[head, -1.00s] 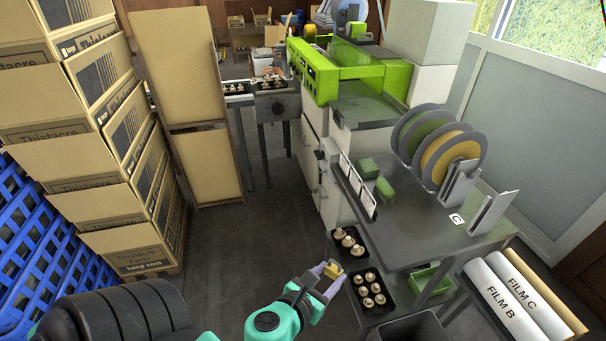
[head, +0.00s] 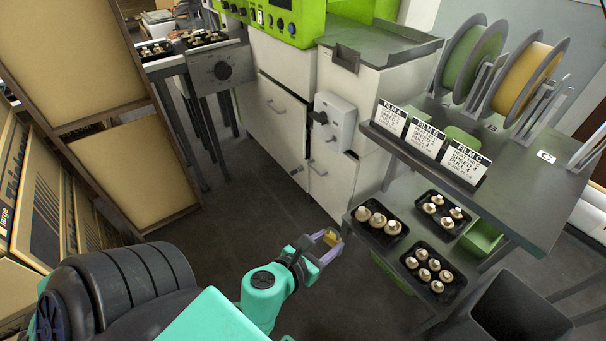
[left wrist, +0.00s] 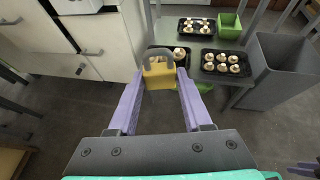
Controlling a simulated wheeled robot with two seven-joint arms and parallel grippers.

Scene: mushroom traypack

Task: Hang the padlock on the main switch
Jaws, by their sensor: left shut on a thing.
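My left gripper (head: 324,247) is shut on a yellow padlock (head: 331,238) and holds it in the air over the floor, in front of the machine. The main switch looks to be the light grey box with a black handle (head: 335,119) on the machine's white front. It is above the padlock in the head view, clearly apart from it. Purple finger-like parts (left wrist: 303,168) at the left wrist view's lower right corner look like my right gripper.
Black trays of mushrooms (head: 380,221) lie on a low shelf at the right, under a grey table (head: 520,190) with film label cards and reels. A dark bin (head: 520,305) stands at lower right. Brown panels (head: 135,170) stand at left. The floor before the machine is clear.

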